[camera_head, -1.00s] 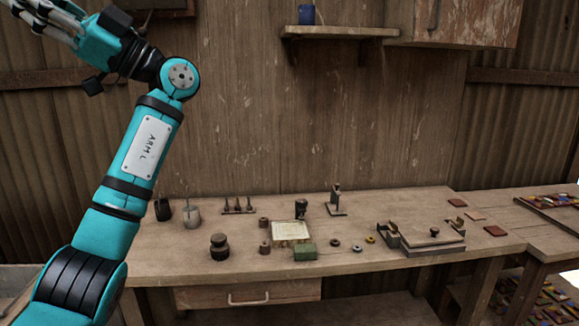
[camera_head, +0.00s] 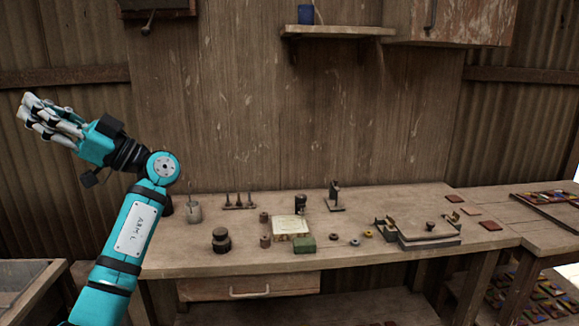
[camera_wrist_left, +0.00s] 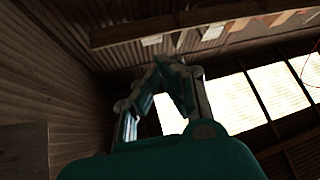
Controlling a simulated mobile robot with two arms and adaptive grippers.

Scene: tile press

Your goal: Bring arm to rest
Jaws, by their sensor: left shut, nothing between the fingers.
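My left arm (camera_head: 136,228) rises from the lower left of the head view, a teal arm with a white "ARM L" plate. It bends at the elbow-like joint and points up and left. My left gripper (camera_head: 30,117) is at the far left, above and left of the workbench, clear of everything. Its fingers are shut and empty. In the left wrist view the gripper (camera_wrist_left: 162,62) shows with its fingers drawn together against the roof and bright windows. My right gripper is in neither view.
The wooden workbench (camera_head: 365,285) holds a press-like device (camera_head: 430,240), a green block (camera_head: 304,244), a dark weight (camera_head: 221,240) and a grey cup (camera_head: 194,214). A shelf (camera_head: 338,31) with a blue mug (camera_head: 306,14) is on the wall. A wooden box (camera_head: 30,285) stands at lower left.

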